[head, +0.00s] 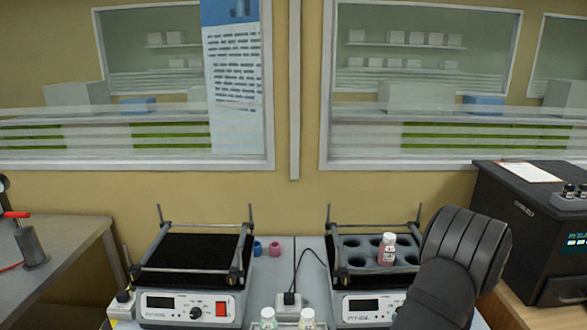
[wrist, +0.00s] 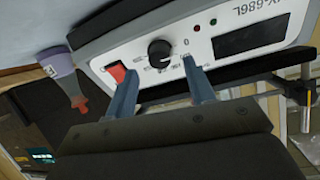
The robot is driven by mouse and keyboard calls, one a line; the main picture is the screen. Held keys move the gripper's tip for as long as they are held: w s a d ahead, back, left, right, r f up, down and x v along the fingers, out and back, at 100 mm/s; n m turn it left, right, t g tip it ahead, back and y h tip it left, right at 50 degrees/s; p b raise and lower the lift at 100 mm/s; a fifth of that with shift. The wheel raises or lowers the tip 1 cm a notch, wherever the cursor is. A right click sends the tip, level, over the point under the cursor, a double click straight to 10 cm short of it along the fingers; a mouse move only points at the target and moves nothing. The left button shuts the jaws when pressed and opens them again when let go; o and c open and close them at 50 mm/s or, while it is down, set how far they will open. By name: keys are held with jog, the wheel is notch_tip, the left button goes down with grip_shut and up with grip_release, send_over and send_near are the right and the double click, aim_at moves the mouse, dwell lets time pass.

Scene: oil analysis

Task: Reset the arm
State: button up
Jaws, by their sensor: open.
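My arm (head: 455,260) rises at the right of the head view, in front of the right part of the right shaker. My gripper is not visible there. In the wrist view my gripper (wrist: 152,66) is open, its two blue-grey fingers apart with nothing between them. Behind the fingers is a white shaker panel (wrist: 225,45) with a black knob (wrist: 160,52), a red switch (wrist: 115,72) and a dark display. The fingertips overlap the panel in the picture; I cannot tell whether they touch it.
The right shaker (head: 365,308) holds a bottle with pinkish contents (head: 387,252) in its holed rack. The left shaker (head: 190,308) has a bare black top. Blue and pink pieces (head: 275,248) lie between them. Small bottles (head: 268,319) stand in front. A black machine (head: 530,225) is at right.

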jog(key=v, duration=0.5)
jog(key=shift+s+r, duration=0.15)
jog(key=shift+s, duration=0.2)
